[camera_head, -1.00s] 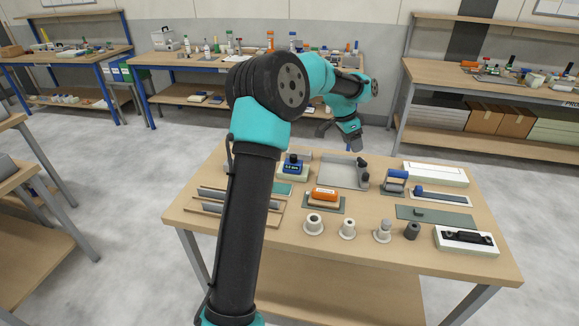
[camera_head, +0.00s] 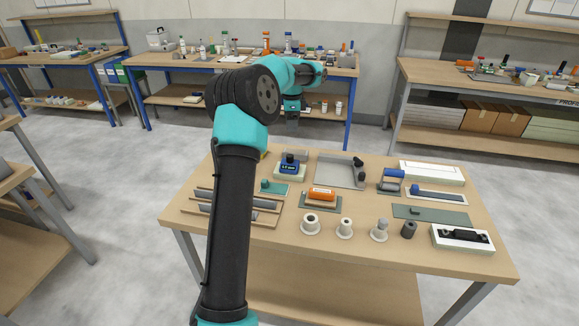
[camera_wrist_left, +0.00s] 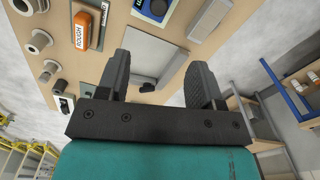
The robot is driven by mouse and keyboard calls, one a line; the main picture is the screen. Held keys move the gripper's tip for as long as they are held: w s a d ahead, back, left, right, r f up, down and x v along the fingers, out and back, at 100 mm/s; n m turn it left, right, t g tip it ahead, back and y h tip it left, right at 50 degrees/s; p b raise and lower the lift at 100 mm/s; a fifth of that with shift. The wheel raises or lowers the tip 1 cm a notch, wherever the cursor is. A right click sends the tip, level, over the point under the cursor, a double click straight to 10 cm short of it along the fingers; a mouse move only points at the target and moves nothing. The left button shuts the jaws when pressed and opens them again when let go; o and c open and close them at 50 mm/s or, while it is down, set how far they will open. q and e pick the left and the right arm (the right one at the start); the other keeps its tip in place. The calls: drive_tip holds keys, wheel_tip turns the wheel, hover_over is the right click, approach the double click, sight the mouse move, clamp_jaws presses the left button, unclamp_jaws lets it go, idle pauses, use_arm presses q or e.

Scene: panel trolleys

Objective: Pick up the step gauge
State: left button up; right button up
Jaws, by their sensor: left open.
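I cannot tell for sure which item on the work table (camera_head: 345,253) is the step gauge. A blue labelled piece (camera_head: 290,167) sits on a pale base at the back left; it also shows at the top of the left wrist view (camera_wrist_left: 155,8). A black stepped-looking piece (camera_head: 463,234) lies in a white holder at the right front. My right gripper is not shown.
An orange block marked ROUGH (camera_head: 321,194) stands on a green pad. A grey angled tray (camera_head: 336,170), several pale bushings (camera_head: 311,224) and a rack of grey bars (camera_head: 236,208) crowd the table. Other loaded benches stand behind, with open floor between.

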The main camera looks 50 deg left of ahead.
use_arm(q)
hover_over(291, 155)
wheel_tip(291, 155, down, 9)
drive_tip(key=shift+w+a+f, duration=0.1)
drive_tip(key=shift+f, duration=0.05)
drive_tip(key=shift+f, duration=0.15)
drive_tip(key=shift+s+f, duration=0.2)
drive_tip(key=shift+f, duration=2.3)
drive_tip(key=shift+c, duration=0.4)
clamp_jaws()
drive_tip(key=shift+r, duration=0.25)
